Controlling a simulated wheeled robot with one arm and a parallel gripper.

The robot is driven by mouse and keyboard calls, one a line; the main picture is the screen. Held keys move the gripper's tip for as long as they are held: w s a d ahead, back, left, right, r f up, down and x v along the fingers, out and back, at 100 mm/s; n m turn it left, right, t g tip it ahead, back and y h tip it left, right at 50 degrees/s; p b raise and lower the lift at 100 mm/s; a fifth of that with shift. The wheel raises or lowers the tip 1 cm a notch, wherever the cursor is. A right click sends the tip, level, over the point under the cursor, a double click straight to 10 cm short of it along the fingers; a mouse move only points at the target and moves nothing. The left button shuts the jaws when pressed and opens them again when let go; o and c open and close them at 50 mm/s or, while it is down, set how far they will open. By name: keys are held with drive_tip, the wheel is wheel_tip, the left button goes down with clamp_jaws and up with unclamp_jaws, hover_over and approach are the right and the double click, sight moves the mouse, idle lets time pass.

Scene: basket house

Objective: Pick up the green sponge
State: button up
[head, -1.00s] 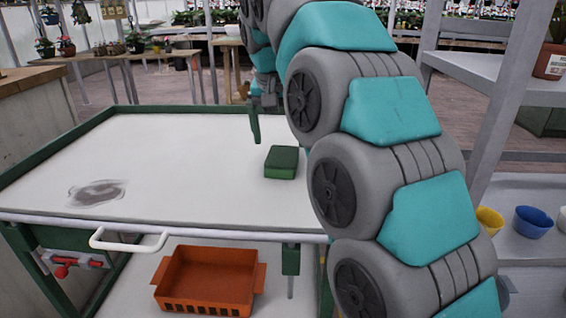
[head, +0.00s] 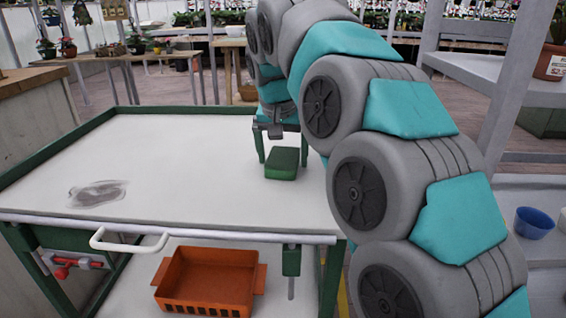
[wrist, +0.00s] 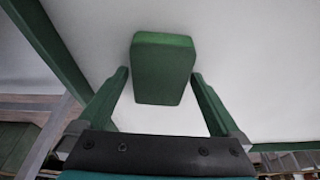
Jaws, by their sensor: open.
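The green sponge (head: 282,164) is a dark green block lying on the white top of the cart (head: 190,160), toward its right side. It also shows in the wrist view (wrist: 162,68), lying between and a little beyond the fingertips. My gripper (head: 282,150) is open, just behind the sponge in the head view. In the wrist view my gripper (wrist: 160,75) has one green finger on each side of the sponge's near end, with a gap on both sides. I cannot tell its exact height above the cart top.
The cart has a raised green rim (head: 60,137) and a white handle (head: 128,243). A dark smudge (head: 97,194) marks the left of the top. An orange crate (head: 208,280) sits on the lower shelf. A grey shelf with a blue pot (head: 533,222) stands right.

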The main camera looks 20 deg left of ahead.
sight(283, 154)
drive_tip(key=shift+f, duration=0.25)
idle(0.3)
drive_tip(key=c, duration=1.1)
drive_tip(key=shift+c, duration=0.3)
drive_tip(key=shift+r, duration=0.15)
drive_tip(key=shift+r, duration=1.9)
drive_tip(key=s+d, duration=0.3)
drive_tip(key=s, duration=0.1)
drive_tip(key=s+d+r, duration=0.1)
drive_tip(key=s+d, duration=0.2)
drive_tip(key=d, duration=0.1)
drive_tip(key=s+d+b, duration=0.1)
drive_tip(key=s+d, duration=0.3)
drive_tip(key=shift+s+d+r, duration=0.1)
drive_tip(key=shift+s+r, duration=0.15)
drive_tip(key=shift+s, duration=0.05)
